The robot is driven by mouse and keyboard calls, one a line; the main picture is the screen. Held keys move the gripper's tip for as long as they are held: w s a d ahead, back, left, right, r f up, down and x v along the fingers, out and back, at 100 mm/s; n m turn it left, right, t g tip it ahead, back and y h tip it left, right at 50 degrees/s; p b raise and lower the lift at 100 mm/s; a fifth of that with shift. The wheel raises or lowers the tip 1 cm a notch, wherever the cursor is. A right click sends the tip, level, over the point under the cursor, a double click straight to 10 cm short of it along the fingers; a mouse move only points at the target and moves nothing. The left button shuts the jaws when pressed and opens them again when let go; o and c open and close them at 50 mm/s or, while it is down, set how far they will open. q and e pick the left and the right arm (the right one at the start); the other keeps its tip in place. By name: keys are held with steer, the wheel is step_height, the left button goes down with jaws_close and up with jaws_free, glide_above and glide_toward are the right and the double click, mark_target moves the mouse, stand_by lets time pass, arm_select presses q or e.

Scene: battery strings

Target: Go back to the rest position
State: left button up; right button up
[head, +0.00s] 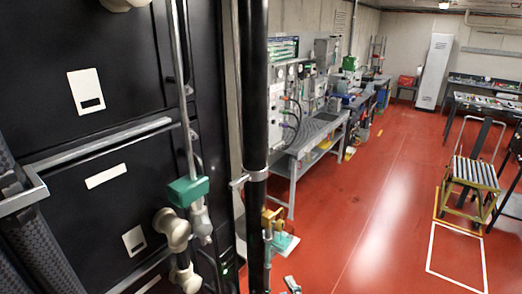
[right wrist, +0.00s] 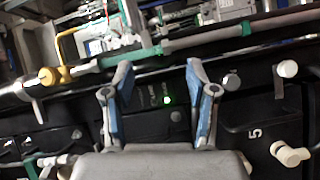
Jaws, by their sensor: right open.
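My right gripper (right wrist: 157,75) shows in the right wrist view with its two blue-padded fingers spread apart. Nothing is between the fingertips. Behind them is a black panel (right wrist: 255,125) with a small green light (right wrist: 167,100), pale knobs and a "5" mark. I cannot tell how far the panel is from the fingers. In the head view a small grey tip (head: 292,285) shows at the bottom edge, too little to identify. My left gripper cannot be made out in either view.
In the head view a black cabinet (head: 85,45) fills the left, with a green block (head: 187,190) on a rod and beige knobs (head: 172,228). A black pole (head: 254,100) stands beside it. A workbench (head: 310,140) and a striped stool (head: 475,172) stand beyond. The red floor (head: 375,190) between them is clear.

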steer(key=s+d+f+m+g+h, duration=0.4)
steer(key=s+f+m, duration=0.3)
steer(key=f, duration=0.4)
steer(key=s+d+f+m+g+h, duration=0.2)
steer(key=s+d+f+m+g, duration=0.35)
steer(key=f, duration=0.55)
steer(key=s+d+f+m+g, duration=0.35)
steer(key=s+f+m, duration=0.35)
steer(key=s, duration=0.6)
step_height(320, 180, down, 31)
steer(key=n+g+b, duration=0.1)
steer(key=n+b, duration=0.1)
steer(key=b, duration=0.3)
steer(key=s+d+f+b, duration=0.2)
steer(key=s+f, duration=0.7)
steer(key=f, duration=0.1)
steer(key=s+d+f+g+b, duration=0.1)
steer(key=s+d+f+b, duration=0.1)
steer(key=s+f, duration=0.7)
steer(key=shift+s+f, duration=0.4)
steer(key=shift+f, duration=0.5)
